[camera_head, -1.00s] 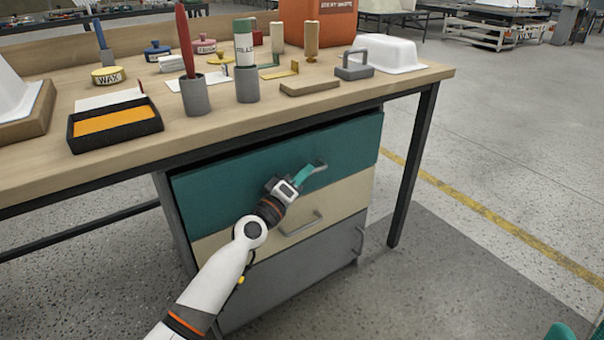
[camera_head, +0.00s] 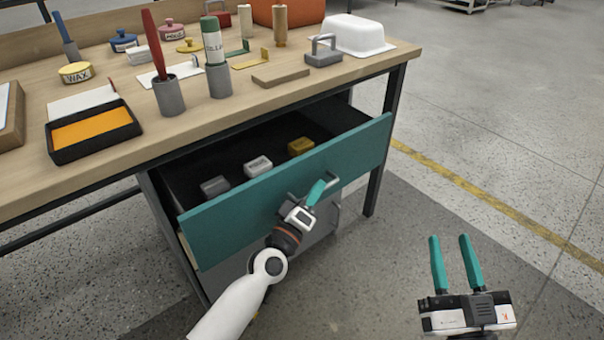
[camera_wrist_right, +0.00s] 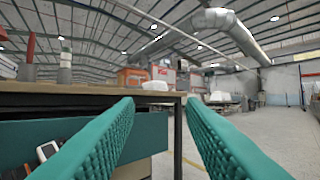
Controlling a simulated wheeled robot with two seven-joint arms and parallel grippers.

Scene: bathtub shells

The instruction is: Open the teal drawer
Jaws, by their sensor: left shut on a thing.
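The teal drawer (camera_head: 350,158) under the workbench is pulled well out, and its dark inside shows from above. My right gripper (camera_head: 455,262) is open and empty, apart from the drawer at the lower right, over the floor. Its two teal fingers also show spread in the right wrist view (camera_wrist_right: 160,135), with part of the drawer front at the left.
The workbench top (camera_head: 225,115) carries an orange-filled tray (camera_head: 92,132), grey cups (camera_head: 169,97) with tools, a wooden board (camera_head: 280,77) and a white tub (camera_head: 352,35). A bench leg (camera_head: 385,140) stands right of the drawer. The floor to the right is clear.

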